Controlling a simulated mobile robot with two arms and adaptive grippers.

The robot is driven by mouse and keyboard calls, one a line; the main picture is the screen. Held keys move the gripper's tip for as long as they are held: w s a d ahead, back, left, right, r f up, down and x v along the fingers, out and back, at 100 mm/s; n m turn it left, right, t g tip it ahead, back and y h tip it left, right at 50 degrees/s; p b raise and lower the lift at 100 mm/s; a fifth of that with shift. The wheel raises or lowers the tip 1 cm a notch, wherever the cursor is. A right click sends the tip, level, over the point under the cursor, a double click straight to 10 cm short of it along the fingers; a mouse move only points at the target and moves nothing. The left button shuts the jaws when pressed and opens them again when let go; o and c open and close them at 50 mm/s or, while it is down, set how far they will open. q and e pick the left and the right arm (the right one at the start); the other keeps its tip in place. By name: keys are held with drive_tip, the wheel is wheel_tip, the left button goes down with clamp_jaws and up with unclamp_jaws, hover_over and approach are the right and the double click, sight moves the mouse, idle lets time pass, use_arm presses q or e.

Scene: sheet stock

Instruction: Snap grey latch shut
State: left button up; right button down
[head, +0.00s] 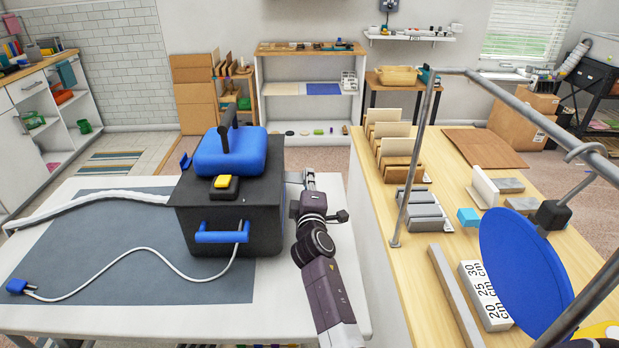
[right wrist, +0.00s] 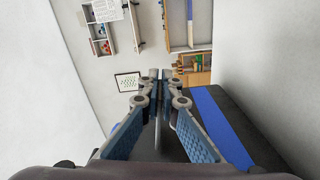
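A black box (head: 225,215) with a blue lid (head: 229,152) and a dark top handle stands on the white table. A small grey piece (head: 293,177) shows at its right edge, between the box and my right gripper; it may be the latch, but its position is unclear. My right gripper (head: 308,177) is beside the box's right side, fingers pointing away from me. In the right wrist view its fingertips (right wrist: 160,75) are together with nothing visible between them. The box's dark and blue side (right wrist: 225,120) lies right of the fingers there. My left gripper is not in view.
A blue front handle (head: 222,235) and a yellow button (head: 222,182) are on the box. A white cable with a blue plug (head: 17,286) lies across the grey mat (head: 130,270). A wooden bench (head: 410,270) with sheet racks and a metal frame stands at right.

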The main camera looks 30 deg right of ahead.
drive_tip(key=shift+d+r, duration=0.1)
wheel_tip(320, 180, up, 2)
drive_tip(key=n+p, duration=0.3)
drive_tip(key=shift+w+a+r+n+p, duration=0.1)
drive_tip(key=shift+r+n+p, duration=0.25)
drive_tip(key=shift+n, duration=0.3)
drive_tip(key=shift+s+a+r+n+p, duration=0.1)
drive_tip(key=shift+r+n+p, duration=0.15)
drive_tip(key=shift+n+p, duration=0.35)
drive_tip(key=shift+w+a+r+n+p, duration=0.1)
drive_tip(key=shift+r+n+p, duration=0.2)
drive_tip(key=shift+n, duration=0.45)
drive_tip(key=c, duration=2.2)
unclamp_jaws()
